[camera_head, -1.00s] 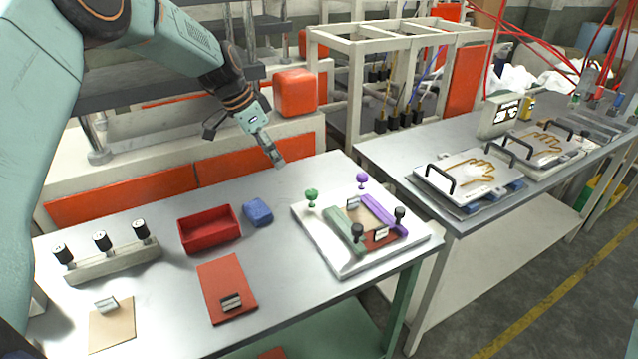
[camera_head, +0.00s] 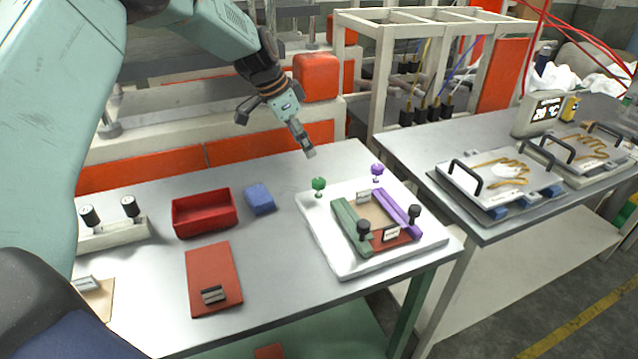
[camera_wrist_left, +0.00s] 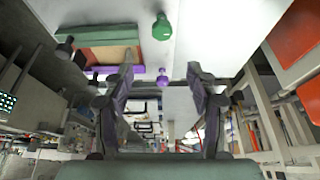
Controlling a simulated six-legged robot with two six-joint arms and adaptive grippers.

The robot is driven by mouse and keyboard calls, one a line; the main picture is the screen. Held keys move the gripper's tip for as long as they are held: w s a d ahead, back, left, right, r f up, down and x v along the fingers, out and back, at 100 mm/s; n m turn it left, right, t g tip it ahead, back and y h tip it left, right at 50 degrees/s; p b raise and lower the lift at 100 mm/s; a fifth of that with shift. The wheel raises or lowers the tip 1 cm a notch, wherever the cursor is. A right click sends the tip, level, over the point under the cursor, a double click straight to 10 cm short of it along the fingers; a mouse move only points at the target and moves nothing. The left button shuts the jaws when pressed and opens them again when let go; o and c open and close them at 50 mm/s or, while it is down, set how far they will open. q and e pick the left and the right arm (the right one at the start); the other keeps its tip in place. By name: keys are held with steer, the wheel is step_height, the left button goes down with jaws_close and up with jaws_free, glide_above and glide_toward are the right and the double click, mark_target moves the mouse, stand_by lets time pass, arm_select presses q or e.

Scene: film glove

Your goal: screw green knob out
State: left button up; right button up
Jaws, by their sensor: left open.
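The green knob (camera_head: 318,185) stands upright at the far left corner of a white plate (camera_head: 345,262) on the table. It also shows at the top of the left wrist view (camera_wrist_left: 162,27). A purple knob (camera_head: 377,171) stands at the plate's far right corner and shows in the left wrist view (camera_wrist_left: 162,78). A green bar (camera_head: 350,226) and a purple bar (camera_head: 401,212) lie on the plate. My left gripper (camera_head: 311,153) is above and behind the green knob, apart from it. In the left wrist view its fingers (camera_wrist_left: 162,75) are spread and empty. My right gripper is not seen.
A red tray (camera_head: 205,228) and a blue block (camera_head: 260,198) lie left of the plate. A red board (camera_head: 213,280) lies in front of the tray. A second table with handled plates (camera_head: 490,180) stands right.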

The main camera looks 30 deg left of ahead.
arm_select(q)
steer(key=b, duration=0.3)
glide_toward(318, 180)
steer(key=f, duration=0.1)
steer(key=x, duration=0.7)
steer(key=shift+w+d+b, duration=0.15)
steer(key=shift+w+b, duration=0.1)
steer(key=shift+b, duration=0.05)
steer(key=shift+w+f, duration=0.15)
steer(key=shift+f, duration=0.1)
steer(key=shift+s+d+r, duration=0.15)
steer(key=shift+s+r, duration=0.05)
steer(key=shift+s, duration=0.25)
steer(key=shift+w+d+f, duration=0.1)
steer(key=shift+w+f, duration=0.05)
steer(key=shift+w, duration=0.1)
steer(key=shift+c, duration=0.6)
steer(key=shift+w+f, duration=0.15)
steer(key=shift+f, duration=0.05)
steer(key=c, duration=0.3)
steer(key=shift+s+r, duration=0.2)
steer(key=c, duration=0.7)
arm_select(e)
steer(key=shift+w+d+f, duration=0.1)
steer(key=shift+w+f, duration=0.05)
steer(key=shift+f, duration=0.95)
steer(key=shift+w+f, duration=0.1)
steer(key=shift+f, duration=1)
